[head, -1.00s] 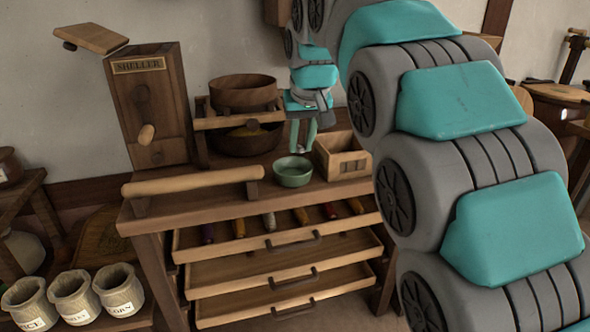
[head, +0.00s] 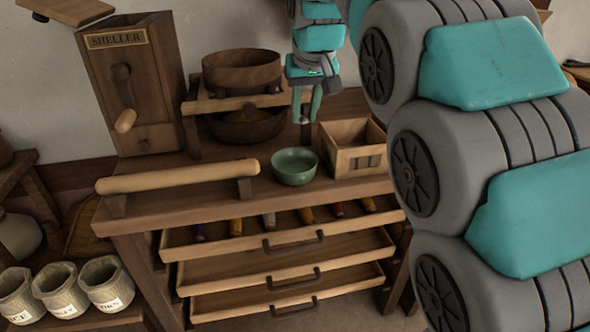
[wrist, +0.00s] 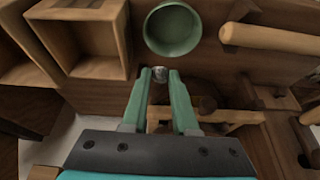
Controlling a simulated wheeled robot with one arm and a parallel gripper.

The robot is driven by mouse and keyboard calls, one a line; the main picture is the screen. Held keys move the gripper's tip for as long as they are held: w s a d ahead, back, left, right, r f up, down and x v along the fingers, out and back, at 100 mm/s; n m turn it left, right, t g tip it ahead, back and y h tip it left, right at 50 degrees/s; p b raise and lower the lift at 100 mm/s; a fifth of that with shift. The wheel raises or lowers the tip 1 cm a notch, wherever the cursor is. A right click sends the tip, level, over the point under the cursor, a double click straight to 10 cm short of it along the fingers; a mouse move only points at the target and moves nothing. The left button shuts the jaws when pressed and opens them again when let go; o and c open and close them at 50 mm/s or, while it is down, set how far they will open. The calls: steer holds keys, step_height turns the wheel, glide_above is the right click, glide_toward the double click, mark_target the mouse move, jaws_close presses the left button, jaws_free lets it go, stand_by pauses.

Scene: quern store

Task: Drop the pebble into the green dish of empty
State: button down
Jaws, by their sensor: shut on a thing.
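The green dish (head: 294,167) stands on the bench top between the roller rail and the wooden box. It looks empty in the wrist view (wrist: 172,30). My gripper (head: 306,118) hangs above the bench behind the dish, fingers pointing down. In the wrist view its green fingers (wrist: 160,76) are shut on a small grey pebble (wrist: 160,72) at their tips. The pebble is just beside the dish's near rim in that view, not over its opening.
An open-topped wooden box (head: 352,148) stands right of the dish. A wooden bowl (head: 241,72) on a stand, with another bowl (head: 246,125) beneath, is at left. The top drawer (head: 280,232) is open, holding several spools.

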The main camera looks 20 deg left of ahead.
mark_target(304, 123)
steer(key=shift+f+b, duration=0.7)
steer(key=shift+f, duration=0.95)
steer(key=c, duration=0.6)
jaws_free()
steer(key=v, duration=0.7)
steer(key=shift+r, duration=0.35)
steer(key=shift+s+d, duration=0.1)
